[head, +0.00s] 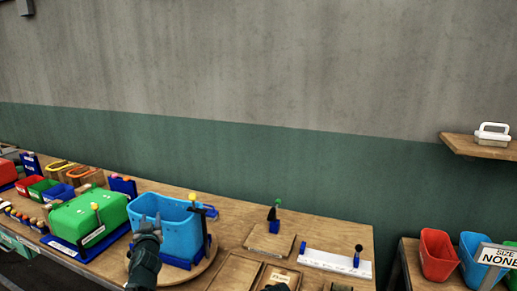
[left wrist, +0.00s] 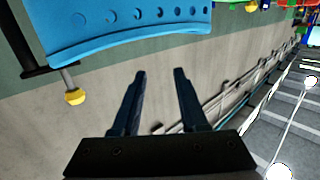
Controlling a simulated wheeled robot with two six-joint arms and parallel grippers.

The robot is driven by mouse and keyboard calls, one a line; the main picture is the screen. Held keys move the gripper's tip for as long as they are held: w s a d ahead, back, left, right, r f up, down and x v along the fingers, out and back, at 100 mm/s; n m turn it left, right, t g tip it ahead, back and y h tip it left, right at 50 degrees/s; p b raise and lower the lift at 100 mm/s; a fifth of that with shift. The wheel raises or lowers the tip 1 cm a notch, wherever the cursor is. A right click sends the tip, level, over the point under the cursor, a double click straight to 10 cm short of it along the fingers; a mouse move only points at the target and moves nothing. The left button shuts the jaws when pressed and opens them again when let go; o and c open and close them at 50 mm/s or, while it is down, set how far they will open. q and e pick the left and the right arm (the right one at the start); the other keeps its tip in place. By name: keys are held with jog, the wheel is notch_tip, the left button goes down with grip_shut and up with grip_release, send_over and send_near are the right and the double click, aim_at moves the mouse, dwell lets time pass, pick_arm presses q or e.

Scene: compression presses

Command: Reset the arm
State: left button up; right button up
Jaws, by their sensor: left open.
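My left gripper (head: 150,218) is in front of the blue bin (head: 178,235) in the head view, near its left front side. The left wrist view shows its two dark fingers (left wrist: 160,73) apart, with nothing between them. The blue bin's rim (left wrist: 135,42) lies beyond the fingertips there, and I see no contact with it. A yellow knob on a rod (left wrist: 75,97) shows beside the bin. My right gripper cannot be made out; only a small dark shape shows at the bottom edge of the head view.
A green box (head: 88,215) on a blue base stands left of the bin. Small red and green trays (head: 42,190) are farther left. A white strip with a dark-knobbed lever (head: 335,262) and a wooden block with a green-knobbed post (head: 270,240) are on the right. Red and blue bins (head: 438,256) stand beyond.

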pick_arm(q)
jog(key=s+d+f+g+h, duration=0.1)
jog(key=s+d+f+g, duration=0.4)
jog(key=s+f, duration=0.3)
jog(key=s+d+f+g+h, duration=0.1)
jog(key=s+d+f+g, duration=0.45)
jog(key=f, duration=0.35)
jog(key=s+d+f+m+g+h, duration=0.1)
jog(key=s+d+m+g, duration=0.2)
jog(key=s+d, duration=0.5)
jog(key=s+d+f+m+g+h, duration=0.1)
jog(key=s+d+f+m+g, duration=0.1)
jog(key=s+d, duration=0.7)
jog(key=d+m+g, duration=0.1)
jog(key=d+m, duration=0.1)
jog(key=shift+s+d+f, duration=0.2)
jog(key=shift+d+f, duration=0.1)
jog(key=shift+d, duration=0.1)
